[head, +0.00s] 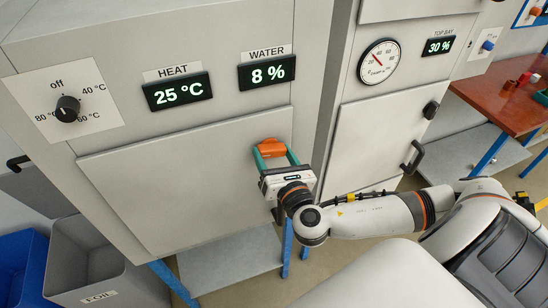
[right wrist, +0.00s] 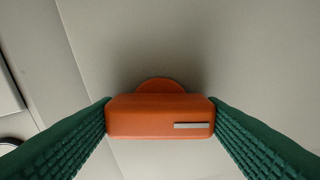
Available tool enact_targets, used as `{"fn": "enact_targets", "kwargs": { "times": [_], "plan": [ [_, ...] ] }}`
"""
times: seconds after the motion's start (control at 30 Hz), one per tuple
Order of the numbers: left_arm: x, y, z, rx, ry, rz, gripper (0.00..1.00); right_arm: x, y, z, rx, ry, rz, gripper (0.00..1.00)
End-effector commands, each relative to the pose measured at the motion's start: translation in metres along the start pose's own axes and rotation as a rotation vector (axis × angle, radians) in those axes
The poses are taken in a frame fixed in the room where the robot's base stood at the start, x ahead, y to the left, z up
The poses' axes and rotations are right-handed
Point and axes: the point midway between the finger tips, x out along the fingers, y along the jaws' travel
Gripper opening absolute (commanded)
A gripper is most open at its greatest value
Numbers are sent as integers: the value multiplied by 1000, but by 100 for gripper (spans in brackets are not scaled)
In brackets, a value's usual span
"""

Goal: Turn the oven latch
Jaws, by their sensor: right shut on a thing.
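The oven latch (head: 271,147) is an orange block on the upper right of the oven's pale front door (head: 190,180). In the right wrist view the latch (right wrist: 160,116) lies level, with a round orange base behind it and a short pale mark on its right half. My right gripper (head: 273,153) has its green fingers on either side of the latch. In the right wrist view the fingers (right wrist: 160,118) touch the latch's two ends and are shut on it. My left gripper is not in view.
A dial (head: 67,108) sits on the oven's upper left, and displays read 25 °C (head: 178,91) and 8 % (head: 267,72). A grey bin (head: 95,265) and a blue bin (head: 22,265) stand at the lower left. A neighbouring cabinet has a black handle (head: 412,157).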

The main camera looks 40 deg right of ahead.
Motion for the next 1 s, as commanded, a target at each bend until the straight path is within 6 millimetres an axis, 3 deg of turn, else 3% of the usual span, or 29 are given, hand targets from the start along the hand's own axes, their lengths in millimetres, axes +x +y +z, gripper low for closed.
{"fn": "enact_targets", "kwargs": {
  "times": [1.0],
  "plan": [
    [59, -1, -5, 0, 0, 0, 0, 0, 1, 2, 967, 3, 3, 41]
  ]
}}
